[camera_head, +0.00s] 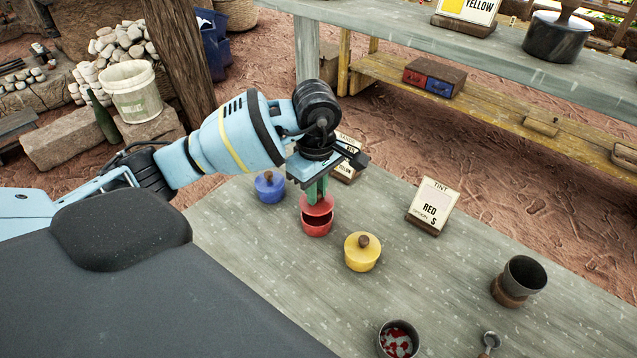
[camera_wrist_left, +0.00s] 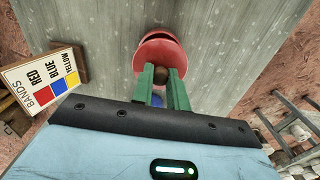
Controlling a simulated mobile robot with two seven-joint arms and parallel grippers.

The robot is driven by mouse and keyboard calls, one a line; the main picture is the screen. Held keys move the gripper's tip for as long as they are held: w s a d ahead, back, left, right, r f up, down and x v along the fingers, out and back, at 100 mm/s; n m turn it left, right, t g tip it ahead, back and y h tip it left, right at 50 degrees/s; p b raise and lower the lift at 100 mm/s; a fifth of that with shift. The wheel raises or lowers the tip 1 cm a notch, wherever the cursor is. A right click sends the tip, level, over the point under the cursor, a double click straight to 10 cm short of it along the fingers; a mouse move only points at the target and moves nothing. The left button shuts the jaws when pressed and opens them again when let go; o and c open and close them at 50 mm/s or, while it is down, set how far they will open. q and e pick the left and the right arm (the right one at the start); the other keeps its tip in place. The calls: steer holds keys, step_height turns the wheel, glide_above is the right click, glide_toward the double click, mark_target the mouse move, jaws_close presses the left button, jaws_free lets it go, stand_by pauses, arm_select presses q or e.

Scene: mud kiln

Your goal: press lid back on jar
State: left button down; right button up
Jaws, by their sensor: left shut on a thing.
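The red jar (camera_head: 317,229) stands on the grey table between the blue jar and the yellow jar. Its red lid (camera_head: 317,206) is over the jar's mouth, with a dark opening showing below its near edge, so it is not flush. My left gripper (camera_head: 317,190) is above the jar, its green fingers shut on the lid's knob. In the left wrist view the fingers hold the brown knob (camera_wrist_left: 161,75) of the red lid (camera_wrist_left: 158,54), and part of the red jar (camera_wrist_left: 160,35) shows beyond it. My right gripper is not in view.
A lidded blue jar (camera_head: 270,188) and a lidded yellow jar (camera_head: 361,254) stand close by. A RED sign (camera_head: 431,207), a dark cup (camera_head: 522,274) and a bowl with red bits (camera_head: 398,340) are farther right. The table (camera_head: 280,275) is clear at front left.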

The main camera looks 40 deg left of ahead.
arm_select(q)
steer(key=shift+f+b, duration=0.3)
steer(key=shift+f, duration=0.65)
steer(key=shift+f+b, duration=0.35)
steer(key=shift+f, duration=0.35)
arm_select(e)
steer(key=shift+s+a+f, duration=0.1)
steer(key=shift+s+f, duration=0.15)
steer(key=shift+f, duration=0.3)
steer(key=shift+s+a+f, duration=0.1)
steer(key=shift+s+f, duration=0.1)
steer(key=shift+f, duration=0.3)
arm_select(q)
steer(key=shift+f, duration=0.15)
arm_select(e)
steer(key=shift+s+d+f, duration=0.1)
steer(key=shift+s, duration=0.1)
arm_select(q)
steer(key=c, duration=0.8)
jaws_free()
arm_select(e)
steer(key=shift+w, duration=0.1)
